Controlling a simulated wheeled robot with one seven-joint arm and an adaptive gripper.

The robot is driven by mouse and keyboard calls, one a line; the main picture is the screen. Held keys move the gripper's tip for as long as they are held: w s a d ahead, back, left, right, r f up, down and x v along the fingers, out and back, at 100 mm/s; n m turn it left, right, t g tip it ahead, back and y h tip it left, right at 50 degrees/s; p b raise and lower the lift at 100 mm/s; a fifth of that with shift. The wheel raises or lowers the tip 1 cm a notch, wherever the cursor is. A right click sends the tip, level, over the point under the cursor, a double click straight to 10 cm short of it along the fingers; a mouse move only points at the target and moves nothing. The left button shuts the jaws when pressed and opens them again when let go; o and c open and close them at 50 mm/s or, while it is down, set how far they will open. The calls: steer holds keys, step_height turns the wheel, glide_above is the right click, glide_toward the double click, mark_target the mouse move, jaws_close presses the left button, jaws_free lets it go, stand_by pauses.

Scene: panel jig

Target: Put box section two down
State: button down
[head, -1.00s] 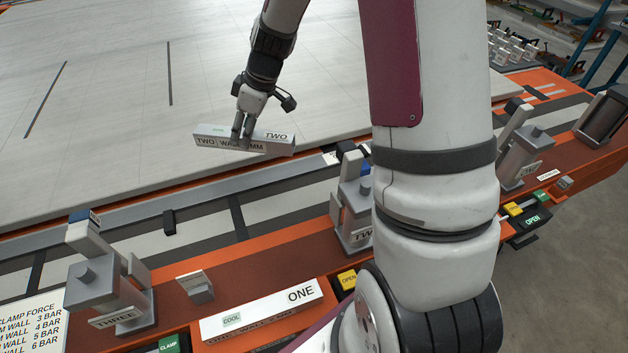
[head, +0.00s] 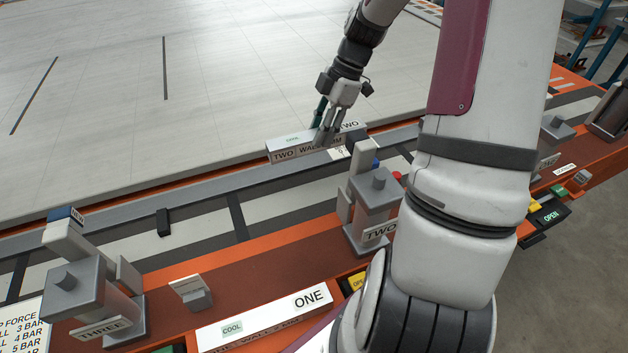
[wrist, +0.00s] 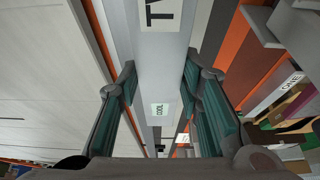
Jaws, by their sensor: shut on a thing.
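Box section two (head: 296,149) is a grey bar with TWO, WALL and COOL labels. My gripper (head: 325,135) is shut on it near its middle and holds it level, apparently above the panel's near edge and the rail. In the wrist view the bar (wrist: 156,75) runs between the green-padded fingers (wrist: 158,90), with its COOL label facing the camera. The clamp marked TWO (head: 374,205) stands just right of and nearer than the bar. Part of the bar's right half is hidden behind the fingers.
Box section one (head: 262,323) lies on the orange bench front. The clamp marked THREE (head: 90,290) stands at left, with a small grey block (head: 192,292) beside it. The large pale panel (head: 100,90) is mostly clear. My arm covers the right middle.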

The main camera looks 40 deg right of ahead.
step_height(320, 180, down, 10)
steer(key=shift+f+b, duration=0.25)
steer(key=shift+b, duration=0.25)
steer(key=c, duration=1.1)
jaws_free()
steer(key=shift+f, duration=0.15)
